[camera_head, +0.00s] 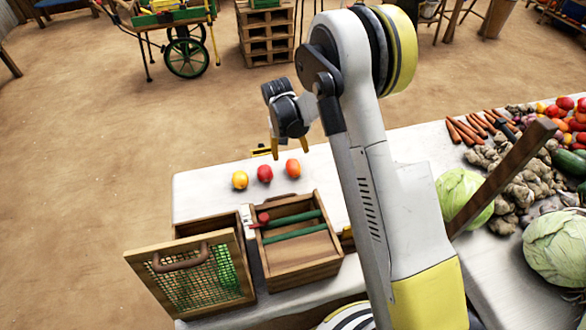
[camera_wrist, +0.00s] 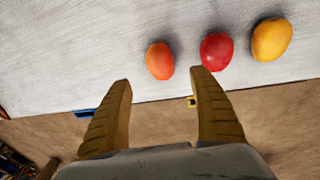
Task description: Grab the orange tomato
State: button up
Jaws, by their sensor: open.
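The orange tomato (camera_head: 293,168) sits on the white tabletop near its far edge, at the right end of a row of three. In the wrist view the orange tomato (camera_wrist: 160,61) lies just past the fingertips, roughly centred between them. A red tomato (camera_head: 264,173) is beside it and a yellow one (camera_head: 240,180) is at the other end. They also show in the wrist view as red (camera_wrist: 216,49) and yellow (camera_wrist: 271,39). My gripper (camera_head: 289,150) is open and empty, near the orange tomato, with its fingers (camera_wrist: 161,82) apart. Its exact height is unclear.
A wooden box with green rods (camera_head: 327,262) and a crate with a green mesh lid (camera_head: 150,262) stand at the near left. Cabbage (camera_head: 460,190), ginger (camera_head: 535,180) and carrots (camera_head: 465,131) lie to the right. Table between tomatoes and boxes is mostly clear.

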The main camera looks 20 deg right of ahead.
aim_at(293, 163)
jog(key=f, duration=0.2)
jog(key=f+b, duration=0.1)
jog(key=shift+w+d+f, duration=0.15)
jog(key=shift+d+f, duration=0.1)
jog(key=shift+f, duration=0.1)
jog(key=f, duration=0.1)
jog(key=f+b, duration=0.1)
jog(key=f, duration=0.1)
jog(key=f+b, duration=0.1)
jog(key=f, duration=0.1)
jog(key=shift+d, duration=0.25)
jog(key=shift+r, duration=0.15)
jog(key=c, duration=1.3)
